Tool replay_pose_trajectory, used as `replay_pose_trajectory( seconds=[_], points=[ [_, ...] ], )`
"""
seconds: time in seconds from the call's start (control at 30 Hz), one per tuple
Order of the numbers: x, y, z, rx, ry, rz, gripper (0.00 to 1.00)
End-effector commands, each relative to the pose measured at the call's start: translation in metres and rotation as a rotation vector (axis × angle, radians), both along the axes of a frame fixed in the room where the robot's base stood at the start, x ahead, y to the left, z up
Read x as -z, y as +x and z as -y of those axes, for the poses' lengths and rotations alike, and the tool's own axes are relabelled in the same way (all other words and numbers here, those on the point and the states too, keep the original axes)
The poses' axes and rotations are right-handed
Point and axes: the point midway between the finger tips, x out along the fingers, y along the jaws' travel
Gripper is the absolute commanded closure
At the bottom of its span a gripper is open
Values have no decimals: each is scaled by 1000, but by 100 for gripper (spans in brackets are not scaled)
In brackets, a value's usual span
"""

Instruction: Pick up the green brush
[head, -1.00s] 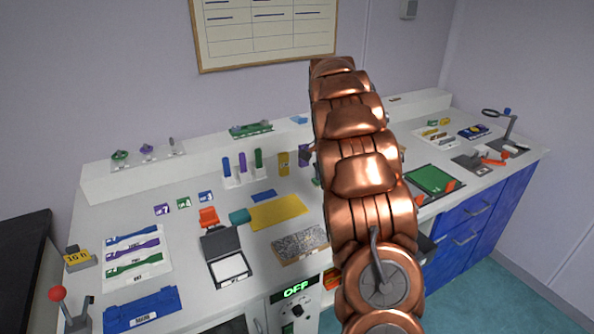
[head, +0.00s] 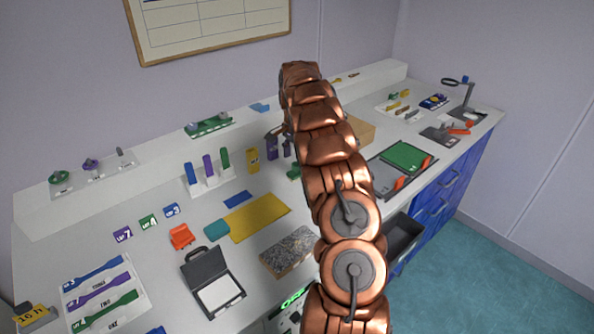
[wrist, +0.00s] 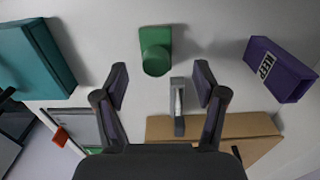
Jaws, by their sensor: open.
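In the wrist view, a green piece (wrist: 156,50) with a rounded end stands on the pale surface beyond my fingertips; it may be the green brush, but its bristles cannot be made out. A small green thing (head: 294,172) also shows beside my arm in the head view; I cannot tell if it is the same. My gripper (wrist: 161,78) is open, its two dark fingers apart with nothing clasped. A slim grey upright piece (wrist: 179,104) shows between the fingers. In the head view my arm hides much of this area.
A purple block marked KEEP (wrist: 278,68) stands right of the green piece, a teal block (wrist: 36,58) left. A brown board (wrist: 215,128) lies near the right finger. In the head view, a rack of coloured pieces (head: 208,182) and a yellow mat (head: 256,217) are left of my arm.

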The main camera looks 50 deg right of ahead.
Motion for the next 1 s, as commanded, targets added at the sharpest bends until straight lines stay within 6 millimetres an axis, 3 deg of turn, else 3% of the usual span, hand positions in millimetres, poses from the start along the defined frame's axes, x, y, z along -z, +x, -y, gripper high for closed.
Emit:
replay_pose_trajectory(
  seconds=[0.17, 0.53, 0.87, 1.0],
  points=[
    [9, -2, -1, -4, -1, -1, 29],
    [48, -8, 2, -3, -1, 0, 29],
    [54, -7, 2, -2, -2, 2, 29],
    [54, -7, 2, -2, -2, 2, 44]
  ],
)
